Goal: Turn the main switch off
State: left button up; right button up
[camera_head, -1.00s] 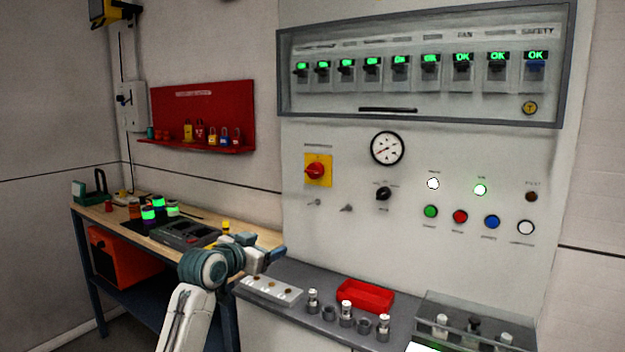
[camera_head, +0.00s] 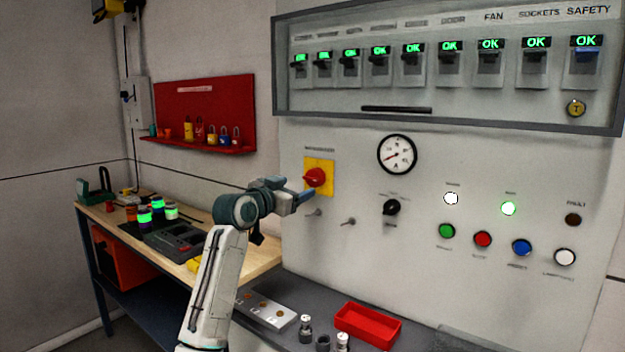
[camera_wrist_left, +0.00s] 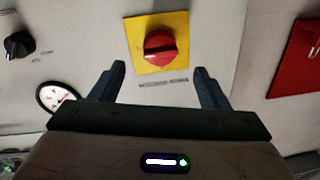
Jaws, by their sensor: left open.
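The main switch (camera_head: 315,178) is a red rotary knob on a yellow square plate (camera_head: 326,164), fixed to the grey panel. In the left wrist view the red knob (camera_wrist_left: 160,47) sits ahead of the jaws, with its grip bar lying across the picture. My left gripper (camera_head: 308,197) is just below and in front of the knob in the head view. In the wrist view its two fingers (camera_wrist_left: 160,82) are apart and empty, with the knob between their lines but beyond the tips. No contact with the knob shows. My right gripper is not in view.
A gauge (camera_head: 397,154) and a black selector knob (camera_head: 391,207) are right of the switch. Two small toggles (camera_head: 348,221) sit below it. A red tray (camera_head: 368,325) stands on the ledge. A red lock board (camera_head: 204,117) hangs left.

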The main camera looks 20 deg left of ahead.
aim_at(312, 180)
pick_arm(q)
jog(key=p+x, duration=0.1)
jog(key=x, duration=0.6)
jog(key=shift+w+p, duration=0.1)
jog(key=shift+p, duration=0.2)
jog(key=shift+w+d, duration=0.1)
jog(key=shift+w, duration=0.25)
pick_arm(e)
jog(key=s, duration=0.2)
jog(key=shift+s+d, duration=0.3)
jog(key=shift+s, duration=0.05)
pick_arm(q)
jog(key=shift+f, duration=0.1)
jog(key=c, duration=0.9)
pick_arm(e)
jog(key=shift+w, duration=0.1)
